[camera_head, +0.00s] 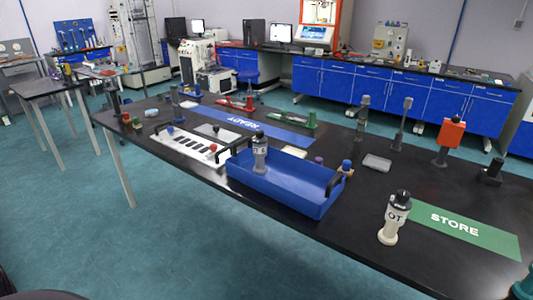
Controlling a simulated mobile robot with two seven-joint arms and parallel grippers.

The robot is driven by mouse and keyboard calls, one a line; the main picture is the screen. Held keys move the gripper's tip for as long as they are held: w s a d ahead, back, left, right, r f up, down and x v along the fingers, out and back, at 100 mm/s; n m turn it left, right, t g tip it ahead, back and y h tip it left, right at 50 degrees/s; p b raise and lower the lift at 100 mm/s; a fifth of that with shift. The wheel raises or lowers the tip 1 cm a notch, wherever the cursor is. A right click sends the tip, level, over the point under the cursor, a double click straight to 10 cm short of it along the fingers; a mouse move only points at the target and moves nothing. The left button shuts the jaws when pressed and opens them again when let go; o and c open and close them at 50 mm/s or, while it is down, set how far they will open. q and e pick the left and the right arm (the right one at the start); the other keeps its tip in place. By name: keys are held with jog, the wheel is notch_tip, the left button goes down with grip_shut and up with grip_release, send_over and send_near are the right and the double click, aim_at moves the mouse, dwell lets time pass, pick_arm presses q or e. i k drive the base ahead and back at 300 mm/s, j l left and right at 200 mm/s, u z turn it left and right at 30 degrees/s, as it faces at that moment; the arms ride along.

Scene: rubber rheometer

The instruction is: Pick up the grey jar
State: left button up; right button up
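A grey jar (260,158) with a dark cap and a pale label stands upright in the left end of the blue tray (275,190). Its lower part is visible above the tray floor, partly behind the near wall. A similar cream jar (389,232) with a black cap and a label reading "OT" stands upright on the table to the right of the tray.
The long black table (330,250) carries the tray, a green STORE mat (465,232) and a blue mat (245,122). A white slotted rack (185,148) lies left of the tray. A grey box (377,162) and an orange-topped stand (450,135) are behind.

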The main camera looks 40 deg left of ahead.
aim_at(259, 145)
jog(key=j+u, duration=0.1)
jog(key=j, duration=0.4)
jog(key=i+j+u, duration=0.1)
jog(key=j, duration=0.4)
jog(key=i+j+u, duration=0.15)
jog(key=j, duration=0.35)
